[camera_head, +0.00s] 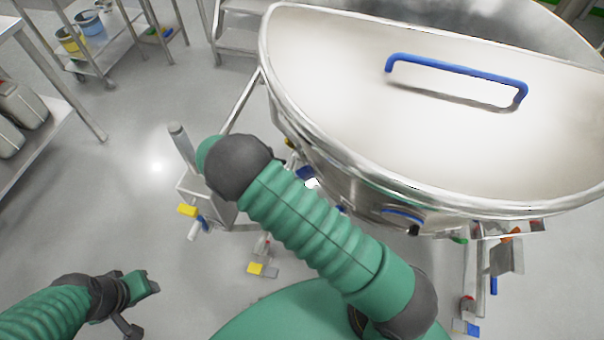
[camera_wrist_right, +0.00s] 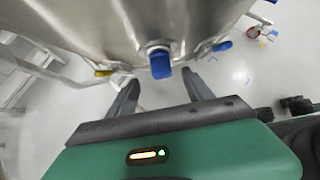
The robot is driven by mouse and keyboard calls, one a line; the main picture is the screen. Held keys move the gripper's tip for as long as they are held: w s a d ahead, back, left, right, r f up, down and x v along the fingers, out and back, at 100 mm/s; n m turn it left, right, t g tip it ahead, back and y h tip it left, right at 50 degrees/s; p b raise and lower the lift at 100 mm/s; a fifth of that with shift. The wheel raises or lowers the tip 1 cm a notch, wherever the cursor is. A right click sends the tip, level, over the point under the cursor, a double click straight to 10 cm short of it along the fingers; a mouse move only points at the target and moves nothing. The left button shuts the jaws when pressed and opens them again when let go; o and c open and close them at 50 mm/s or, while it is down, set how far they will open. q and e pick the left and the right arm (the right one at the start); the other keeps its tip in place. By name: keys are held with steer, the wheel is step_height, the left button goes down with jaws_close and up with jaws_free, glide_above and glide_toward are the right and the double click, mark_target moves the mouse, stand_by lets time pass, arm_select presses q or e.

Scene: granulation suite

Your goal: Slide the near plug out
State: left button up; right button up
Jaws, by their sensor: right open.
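A blue plug (camera_wrist_right: 160,68) sits in a metal fitting on the lower side of a steel vessel (camera_wrist_right: 120,30) in the right wrist view. My right gripper (camera_wrist_right: 162,80) is open, with one finger on each side of the plug's outer end and a gap visible on both sides. In the head view the vessel (camera_head: 430,120) fills the upper right. My right gripper is hidden there behind my green arm, and I cannot clearly make out this plug. My left gripper (camera_head: 138,305) is open and empty at the lower left, away from the vessel.
A blue handle (camera_head: 455,72) is on the vessel's lid. Yellow-handled fittings (camera_head: 187,210) and metal legs stand below the rim. More blue (camera_wrist_right: 222,46) and yellow (camera_wrist_right: 103,72) fittings flank the plug. A shelf cart with buckets (camera_head: 93,22) is far left. Open floor (camera_head: 140,190) lies left.

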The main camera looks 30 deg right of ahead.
mark_target(303, 172)
steer(key=x, duration=0.9)
steer(key=shift+r+b, duration=0.15)
steer(key=shift+b, duration=0.25)
jaws_close()
